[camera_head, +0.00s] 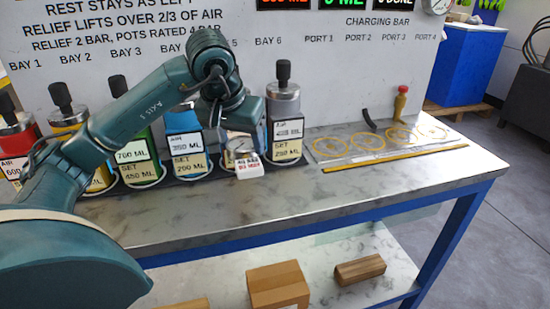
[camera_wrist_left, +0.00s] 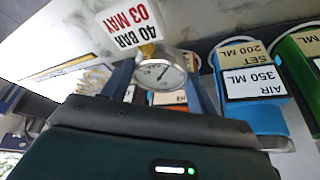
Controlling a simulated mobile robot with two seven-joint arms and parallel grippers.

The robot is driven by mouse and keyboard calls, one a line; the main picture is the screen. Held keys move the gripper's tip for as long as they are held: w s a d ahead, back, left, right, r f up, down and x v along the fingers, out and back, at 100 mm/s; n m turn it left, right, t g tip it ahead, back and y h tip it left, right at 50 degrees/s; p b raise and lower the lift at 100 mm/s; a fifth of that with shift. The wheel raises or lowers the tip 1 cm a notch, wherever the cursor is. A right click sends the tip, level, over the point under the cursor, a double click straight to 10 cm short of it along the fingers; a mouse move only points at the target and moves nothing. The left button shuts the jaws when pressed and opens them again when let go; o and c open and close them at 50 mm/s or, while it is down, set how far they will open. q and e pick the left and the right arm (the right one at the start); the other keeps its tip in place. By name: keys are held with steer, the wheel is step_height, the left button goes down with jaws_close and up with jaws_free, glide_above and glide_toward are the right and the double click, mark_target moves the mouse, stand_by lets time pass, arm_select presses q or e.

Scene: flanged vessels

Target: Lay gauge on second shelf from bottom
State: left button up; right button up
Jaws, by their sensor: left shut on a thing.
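The gauge (camera_head: 240,146) is a small round dial with a white tag reading 40 BAR, 03 MAY (camera_head: 250,168). In the left wrist view the gauge (camera_wrist_left: 161,74) sits between the fingers, with its tag (camera_wrist_left: 130,24) beyond it. My left gripper (camera_wrist_left: 158,84) is shut on the gauge. In the head view my left gripper (camera_head: 236,138) is at the vessel row, with the gauge in front of the vessels. A marbled lower shelf (camera_head: 219,289) shows under the worktop (camera_head: 200,226); anything below it is out of view. My right gripper is not in view.
Labelled vessels, including a blue one (camera_head: 186,145) and a grey one (camera_head: 284,122), stand along the back of the worktop. A clear plate with yellow rings (camera_head: 368,143) lies at right.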

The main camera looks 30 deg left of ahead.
mark_target(240, 161)
arm_select(q)
steer(key=f, duration=0.4)
steer(key=shift+s+f+b, duration=0.25)
steer(key=shift+f+b, duration=0.05)
steer(key=shift+w+f+b, duration=0.1)
steer(key=shift+f+b, duration=0.2)
steer(key=shift+f, duration=2.1)
steer(key=shift+f, duration=0.1)
steer(key=o, duration=1.1)
steer(key=shift+o, duration=0.2)
